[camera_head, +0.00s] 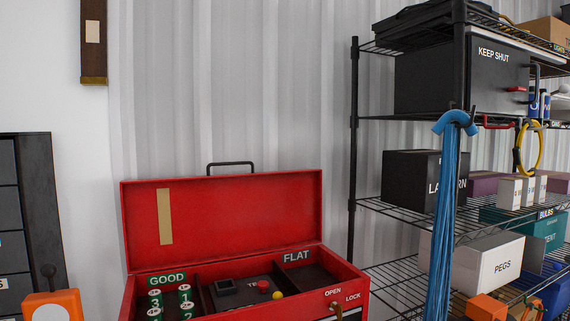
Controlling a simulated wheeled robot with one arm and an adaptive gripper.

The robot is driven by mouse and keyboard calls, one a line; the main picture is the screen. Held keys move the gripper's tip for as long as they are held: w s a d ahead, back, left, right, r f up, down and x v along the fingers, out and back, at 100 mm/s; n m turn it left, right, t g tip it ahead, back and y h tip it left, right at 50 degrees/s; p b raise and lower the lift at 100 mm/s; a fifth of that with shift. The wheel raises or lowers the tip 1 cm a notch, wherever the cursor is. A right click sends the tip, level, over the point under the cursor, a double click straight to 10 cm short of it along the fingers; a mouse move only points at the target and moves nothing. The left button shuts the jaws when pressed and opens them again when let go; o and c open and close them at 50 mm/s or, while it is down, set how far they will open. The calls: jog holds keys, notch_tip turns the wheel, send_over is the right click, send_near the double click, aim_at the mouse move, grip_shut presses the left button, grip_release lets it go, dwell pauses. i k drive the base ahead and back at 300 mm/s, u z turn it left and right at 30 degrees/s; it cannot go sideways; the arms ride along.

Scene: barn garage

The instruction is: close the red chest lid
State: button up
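The red chest (350,277) stands at the bottom centre of the head view, its lower part cut off by the frame edge. Its red lid (250,215) stands up at the back, open, with a tan strip on its inner face and a black handle (231,164) above its top edge. Inside are a GOOD section with green numbered items (185,294), a dark middle section with a device (245,291), and a FLAT section (312,277). A latch (336,309) by OPEN and LOCK labels shows on the front. My gripper is not in view.
A black wire shelf rack (353,150) with boxes stands to the right. A blue bundle (445,220) hangs at its front. An orange object (52,306) and a dark drawer cabinet (40,210) are at the left. The corrugated wall (240,80) is behind the chest.

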aim_at(169, 223)
jog(key=z, duration=0.85)
jog(key=i, duration=0.9)
jog(key=u, duration=2.2)
